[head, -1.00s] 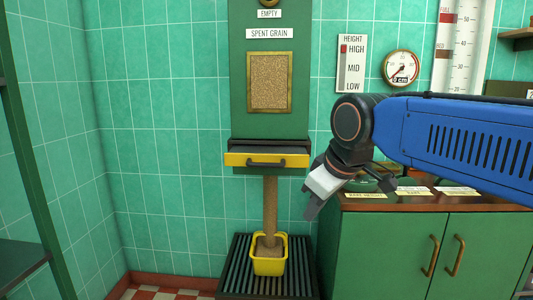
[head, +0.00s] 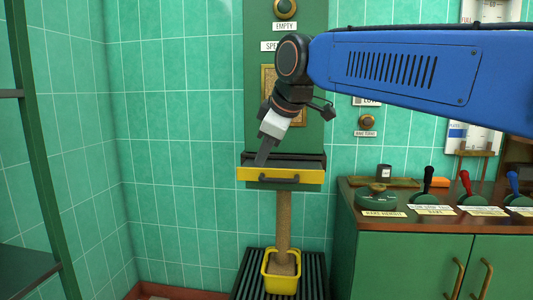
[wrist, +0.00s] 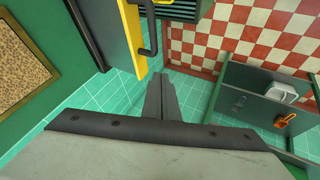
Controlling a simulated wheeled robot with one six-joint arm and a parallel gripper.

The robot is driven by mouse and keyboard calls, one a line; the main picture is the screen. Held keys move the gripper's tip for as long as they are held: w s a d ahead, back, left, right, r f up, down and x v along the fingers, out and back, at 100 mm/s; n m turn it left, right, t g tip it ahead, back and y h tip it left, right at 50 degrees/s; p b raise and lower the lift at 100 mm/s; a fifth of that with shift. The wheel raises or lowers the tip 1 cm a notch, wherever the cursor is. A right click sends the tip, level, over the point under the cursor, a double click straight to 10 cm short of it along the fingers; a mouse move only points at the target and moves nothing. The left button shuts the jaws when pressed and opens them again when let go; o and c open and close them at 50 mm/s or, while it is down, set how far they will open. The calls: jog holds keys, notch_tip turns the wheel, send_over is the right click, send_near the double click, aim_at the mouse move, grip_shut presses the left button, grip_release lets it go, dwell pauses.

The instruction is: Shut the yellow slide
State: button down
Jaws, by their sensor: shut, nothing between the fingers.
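The yellow slide (head: 257,174) is a yellow-fronted drawer with a dark handle (head: 279,179), below the spent grain panel (head: 310,105). It stands out from its dark housing. A column of grain (head: 283,220) falls from under it into a yellow bin (head: 280,282). My gripper (head: 262,158) is shut and empty, pointing down at the slide's left part in the head view. In the wrist view, the slide's yellow front (wrist: 134,32) and handle (wrist: 150,30) are at the top, and my shut fingers (wrist: 161,97) are beside them, apart from the handle.
The yellow bin stands on a dark slatted grate (head: 250,272). A green counter (head: 420,235) with several levers is at the right. A dark shelf frame (head: 35,150) is at the left. Free floor shows in the wrist view (wrist: 245,35).

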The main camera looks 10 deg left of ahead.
aim_at(283, 162)
jog(key=w+f, duration=0.2)
jog(key=w+a+f, duration=0.1)
jog(key=w, duration=0.1)
jog(key=w+a+f, duration=0.1)
jog(key=w+f, duration=0.1)
jog(key=shift+w+a+f, duration=0.1)
jog(key=shift+a+f, duration=0.1)
jog(key=shift+f, duration=0.1)
jog(key=shift+w, duration=0.6)
jog(key=w, duration=1)
jog(key=shift+w+d, duration=0.2)
jog(key=shift+w, duration=0.15)
jog(key=shift+w+r, duration=0.1)
jog(key=shift+w, duration=0.25)
